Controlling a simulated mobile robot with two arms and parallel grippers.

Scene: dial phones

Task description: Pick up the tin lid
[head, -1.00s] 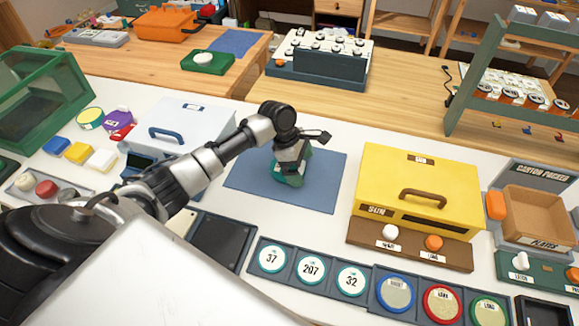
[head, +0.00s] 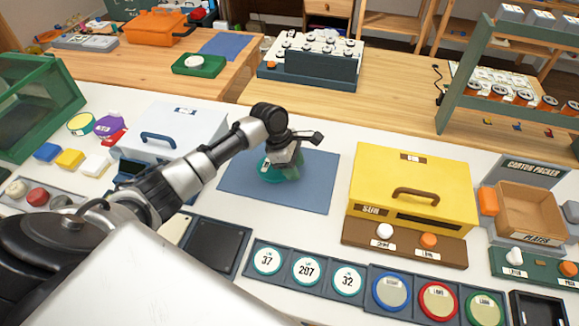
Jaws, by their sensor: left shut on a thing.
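A small round teal thing (head: 268,168), which looks like the tin lid, is at the blue mat (head: 318,190) in the middle of the white table. My left gripper (head: 284,163) is over the mat, pointing down, and is shut on the teal thing. The gripper and wrist hide much of it, and I cannot tell whether it touches the mat. My right gripper is not in view.
A yellow box (head: 375,183) with a brown handle stands right of the mat. A pale blue box (head: 195,122) is behind my arm. A row of labelled discs (head: 306,270) lies in front. A green-framed case (head: 35,110) stands at the left.

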